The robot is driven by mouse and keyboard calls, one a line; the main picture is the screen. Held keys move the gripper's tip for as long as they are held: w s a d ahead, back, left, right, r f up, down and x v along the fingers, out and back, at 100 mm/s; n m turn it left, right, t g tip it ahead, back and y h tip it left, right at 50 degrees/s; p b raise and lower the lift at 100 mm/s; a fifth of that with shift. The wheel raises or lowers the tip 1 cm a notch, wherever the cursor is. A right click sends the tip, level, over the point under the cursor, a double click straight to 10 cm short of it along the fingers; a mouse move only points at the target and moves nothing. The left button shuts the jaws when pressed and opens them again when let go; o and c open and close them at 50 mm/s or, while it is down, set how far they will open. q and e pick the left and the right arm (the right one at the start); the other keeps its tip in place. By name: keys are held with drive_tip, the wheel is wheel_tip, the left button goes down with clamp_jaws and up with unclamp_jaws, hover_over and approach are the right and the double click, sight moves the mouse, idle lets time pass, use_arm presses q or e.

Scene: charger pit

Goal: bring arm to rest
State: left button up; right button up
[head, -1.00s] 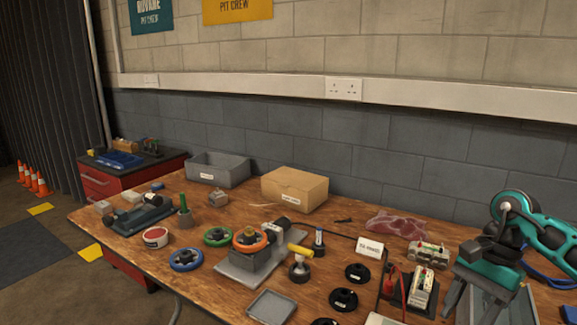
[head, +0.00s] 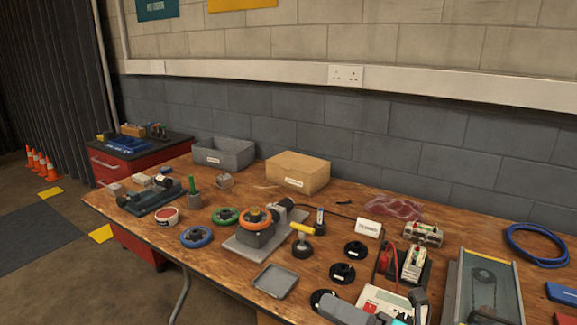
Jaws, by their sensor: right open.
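My right gripper (head: 382,309) shows only in part at the bottom edge of the head view, right of centre. The rest of the right arm is cut off by the frame. My left gripper and arm are not in view.
Near the right gripper are black round discs (head: 342,273), a grey tray (head: 275,280) and a grey bin with a clear panel (head: 482,290). An orange-ringed wheel device (head: 256,218) stands mid-bench. A cardboard box (head: 298,173) and grey crate (head: 223,153) stand behind.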

drive_tip(key=s+d+f+m+h, duration=0.3)
drive_tip(key=s+f+m+h, duration=0.1)
drive_tip(key=m, duration=0.7)
drive_tip(key=s+d+f+m+t+h, duration=0.1)
drive_tip(key=s+d+f+m+h, duration=0.2)
drive_tip(key=f+m+h, duration=0.3)
drive_tip(key=s+d+f+m+h+p, duration=0.1)
drive_tip(key=s+d+f+m+h, duration=0.3)
drive_tip(key=f+m, duration=0.6)
drive_tip(key=s+m+h, duration=0.2)
drive_tip(key=m, duration=0.5)
drive_tip(key=shift+t, duration=0.3)
drive_tip(key=shift+w, duration=0.1)
